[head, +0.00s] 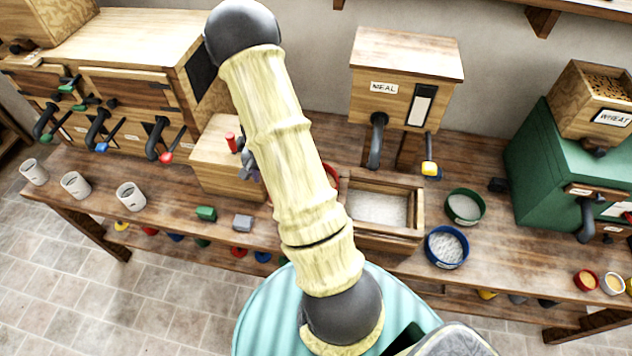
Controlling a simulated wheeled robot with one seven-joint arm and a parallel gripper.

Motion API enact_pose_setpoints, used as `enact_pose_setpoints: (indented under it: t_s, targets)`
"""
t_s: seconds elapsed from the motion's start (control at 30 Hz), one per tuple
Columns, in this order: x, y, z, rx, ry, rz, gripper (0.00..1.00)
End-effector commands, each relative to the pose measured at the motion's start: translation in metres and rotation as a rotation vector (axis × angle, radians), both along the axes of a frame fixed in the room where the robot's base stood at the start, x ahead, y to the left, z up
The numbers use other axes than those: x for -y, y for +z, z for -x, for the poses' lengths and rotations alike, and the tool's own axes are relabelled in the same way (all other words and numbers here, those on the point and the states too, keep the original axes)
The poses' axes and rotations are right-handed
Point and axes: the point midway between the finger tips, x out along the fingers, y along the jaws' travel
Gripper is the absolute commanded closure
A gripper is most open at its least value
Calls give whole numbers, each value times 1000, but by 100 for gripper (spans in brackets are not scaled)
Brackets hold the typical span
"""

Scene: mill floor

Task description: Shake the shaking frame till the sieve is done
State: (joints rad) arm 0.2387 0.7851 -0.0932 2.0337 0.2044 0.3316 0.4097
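A wooden box-like frame (417,206) with white flour inside stands on the bench, just right of my arm. A red rim (332,172), perhaps a sieve, shows only in part behind my arm. A wooden block (215,165) with an upright red handle (231,142) is left of my arm. I cannot tell which of these is the shaking frame. Small dark grey parts (247,160), perhaps of my gripper, peek out beside the red handle. My arm hides the rest, so touch or grip cannot be made out.
A green round vessel (480,216) and a blue one (430,257) hold pale contents at right. A meal box (400,95) stands behind. A green mill (530,150) with a wheat hopper (570,100) is far right. White cups (130,203) line the left bench.

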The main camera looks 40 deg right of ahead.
Motion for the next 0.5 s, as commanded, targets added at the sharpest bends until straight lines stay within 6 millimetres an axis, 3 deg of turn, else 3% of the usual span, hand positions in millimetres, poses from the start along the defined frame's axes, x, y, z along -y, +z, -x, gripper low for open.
enact_pose_setpoints:
  t_s: [0.5]
  targets:
    - [0, 43, 0, 0, 0, 0, 45]
